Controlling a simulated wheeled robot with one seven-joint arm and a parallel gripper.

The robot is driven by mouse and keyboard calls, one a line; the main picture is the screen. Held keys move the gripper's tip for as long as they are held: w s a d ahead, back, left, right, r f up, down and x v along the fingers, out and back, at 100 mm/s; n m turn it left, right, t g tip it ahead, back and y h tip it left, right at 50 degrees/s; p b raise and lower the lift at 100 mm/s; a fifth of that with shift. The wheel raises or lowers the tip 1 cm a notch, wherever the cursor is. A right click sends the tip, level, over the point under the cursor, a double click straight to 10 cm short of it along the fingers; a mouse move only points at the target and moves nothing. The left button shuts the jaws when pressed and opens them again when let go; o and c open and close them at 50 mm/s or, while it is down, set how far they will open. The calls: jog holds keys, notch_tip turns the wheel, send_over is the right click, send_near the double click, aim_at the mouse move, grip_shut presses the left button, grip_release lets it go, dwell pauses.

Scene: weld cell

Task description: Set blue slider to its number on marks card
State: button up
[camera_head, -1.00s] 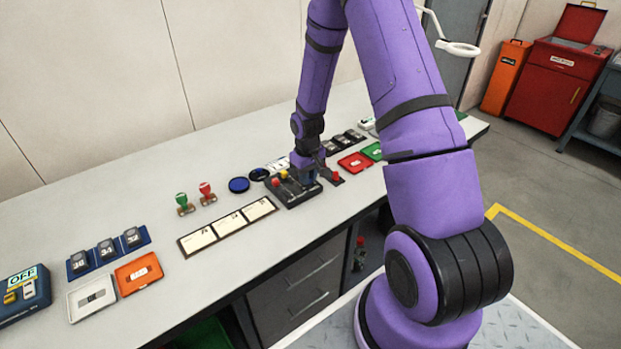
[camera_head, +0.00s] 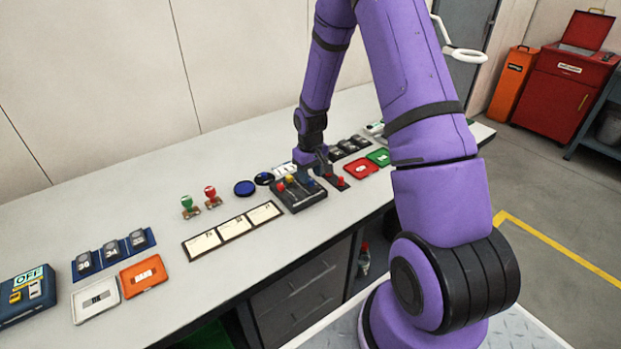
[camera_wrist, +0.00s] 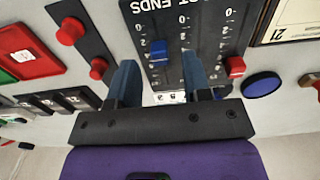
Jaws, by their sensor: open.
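The dark slider panel (camera_head: 300,200) lies on the bench under my gripper. In the wrist view, the panel (camera_wrist: 196,40) shows numbered scales, a blue slider (camera_wrist: 158,52) and a red slider (camera_wrist: 235,67). A yellow slider knob (camera_head: 289,180) shows in the head view. My gripper (camera_wrist: 160,65) is open, its fingertips on either side of the blue slider in the picture; contact cannot be told. A strip of three cream cards (camera_head: 233,230) lies in front of the panel. A card (camera_wrist: 300,18) reading 21 shows in the wrist view. Which is the marks card cannot be told.
Red (camera_head: 361,169) and green (camera_head: 379,157) trays lie right of the panel. A plate with red knobs (camera_wrist: 82,45) is beside it. A blue disc (camera_head: 244,188) and two stamps (camera_head: 200,201) stand left. The bench front left of the cards is partly clear.

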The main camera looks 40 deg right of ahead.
notch_tip(320, 180, up, 9)
jog(key=shift+f, duration=0.2)
dwell(0.6)
notch_tip(320, 180, up, 12)
jog(key=t, duration=0.1)
send_over(310, 180)
jog(key=s+a, duration=0.4)
jog(key=s+a+r+t, duration=0.1)
jog(key=s+a+r, duration=0.2)
jog(key=s+r, duration=0.45)
jog(key=s+a+r+t, duration=0.1)
jog(key=s+a+r, duration=0.1)
jog(key=s+r, duration=0.3)
jog(key=s+a+r+t, duration=0.2)
jog(key=s+r, duration=0.3)
jog(key=s, duration=0.7)
jog(key=shift+s+a, duration=0.4)
jog(key=shift+a, duration=0.45)
